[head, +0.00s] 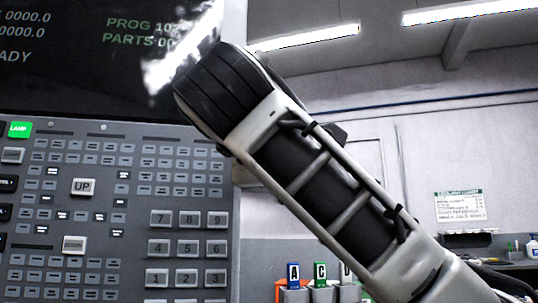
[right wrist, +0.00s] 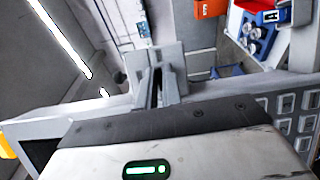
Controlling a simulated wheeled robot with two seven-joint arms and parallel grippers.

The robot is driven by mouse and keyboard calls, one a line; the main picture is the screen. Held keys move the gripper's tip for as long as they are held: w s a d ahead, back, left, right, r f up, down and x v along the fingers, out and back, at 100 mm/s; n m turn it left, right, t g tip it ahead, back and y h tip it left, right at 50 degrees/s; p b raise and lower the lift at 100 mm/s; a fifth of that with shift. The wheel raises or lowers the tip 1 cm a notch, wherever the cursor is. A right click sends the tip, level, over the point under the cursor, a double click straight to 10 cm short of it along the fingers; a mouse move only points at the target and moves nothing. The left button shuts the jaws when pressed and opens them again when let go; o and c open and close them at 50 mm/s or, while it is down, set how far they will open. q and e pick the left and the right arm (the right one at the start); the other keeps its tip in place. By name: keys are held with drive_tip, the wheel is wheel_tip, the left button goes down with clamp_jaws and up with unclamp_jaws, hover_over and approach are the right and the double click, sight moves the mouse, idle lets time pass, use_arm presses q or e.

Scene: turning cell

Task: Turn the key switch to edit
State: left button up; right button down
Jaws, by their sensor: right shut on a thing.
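The control panel (head: 100,215) fills the left of the head view, with its dark screen (head: 75,50) above. My right arm crosses the head view from lower right to upper centre, and its gripper does not show there. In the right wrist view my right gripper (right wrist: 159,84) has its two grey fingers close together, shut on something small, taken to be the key. The fingers hide most of it. The key switch's position marks and the way it points cannot be read in either view. My left gripper is in neither view.
The panel carries a number keypad (head: 188,248), an UP button (head: 83,187) and a lit green LAMP button (head: 19,130). A notice (head: 460,206) hangs on the wall at right.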

drive_tip(key=shift+m+g, duration=0.3)
drive_tip(key=c, duration=1.6)
unclamp_jaws()
drive_tip(key=shift+o, duration=0.2)
